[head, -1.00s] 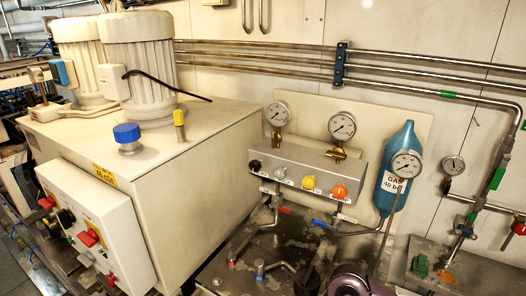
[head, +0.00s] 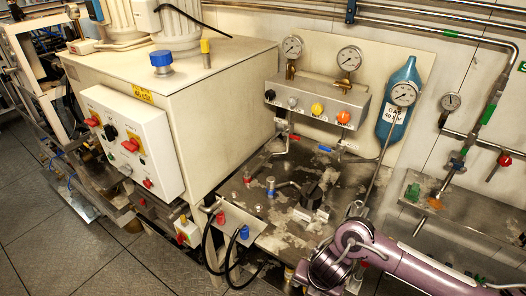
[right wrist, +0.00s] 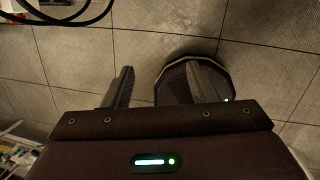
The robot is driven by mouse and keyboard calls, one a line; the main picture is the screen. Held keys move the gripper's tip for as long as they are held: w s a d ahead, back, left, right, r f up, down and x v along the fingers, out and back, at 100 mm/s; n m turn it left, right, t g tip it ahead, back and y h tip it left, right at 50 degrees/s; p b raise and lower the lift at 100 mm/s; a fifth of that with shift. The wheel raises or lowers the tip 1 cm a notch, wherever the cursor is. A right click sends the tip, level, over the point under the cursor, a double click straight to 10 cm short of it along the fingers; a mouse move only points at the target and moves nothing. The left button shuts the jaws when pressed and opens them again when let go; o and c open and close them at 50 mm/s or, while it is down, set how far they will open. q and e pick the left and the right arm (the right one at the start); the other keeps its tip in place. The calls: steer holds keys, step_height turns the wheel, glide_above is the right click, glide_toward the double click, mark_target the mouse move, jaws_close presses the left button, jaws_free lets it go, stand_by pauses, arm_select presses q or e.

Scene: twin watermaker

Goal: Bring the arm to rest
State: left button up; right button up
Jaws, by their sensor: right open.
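My right arm (head: 410,268) comes in from the lower right of the head view, its elbow-like joint in front of the machine's metal deck. The right gripper is hidden in the head view. In the right wrist view my right gripper (right wrist: 162,85) is open, its two fingers apart with nothing held between them. It points toward the tiled floor (right wrist: 150,45). A dark round shape lies behind the right finger; I cannot tell what it is. My left arm and gripper are not in view.
A cream cabinet (head: 225,90) carries a white switch box (head: 130,145). A valve block (head: 315,103) with gauges and a blue gas bottle (head: 397,100) stand behind the deck (head: 290,205). Black hoses (head: 208,250) loop near the front. Floor (head: 60,235) at left is clear.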

steer(key=w+a+f+m+y+b, duration=0.1)
steer(key=a+f+m+y+b, duration=0.25)
steer(key=f+m, duration=1.2)
steer(key=s+d+f+m, duration=0.2)
steer(key=f, duration=0.5)
steer(key=s+d+f+m, duration=0.1)
steer(key=s+f+m, duration=0.1)
steer(key=f, duration=0.4)
arm_select(q)
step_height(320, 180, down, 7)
steer(key=b, duration=0.2)
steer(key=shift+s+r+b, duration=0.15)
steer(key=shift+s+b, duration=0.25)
arm_select(e)
steer(key=s+d+f+m+h, duration=0.1)
steer(key=s+d+f+m, duration=0.2)
steer(key=s, duration=0.6)
steer(key=s+d+f+m+h, duration=0.2)
steer(key=s+d+f+m, duration=0.1)
steer(key=s+f, duration=0.5)
steer(key=s+d+f+m+g+h, duration=0.1)
steer(key=s+d+f+m, duration=0.2)
steer(key=s, duration=0.9)
step_height(320, 180, down, 3)
steer(key=shift+d+r, duration=0.1)
steer(key=shift+d, duration=1.1)
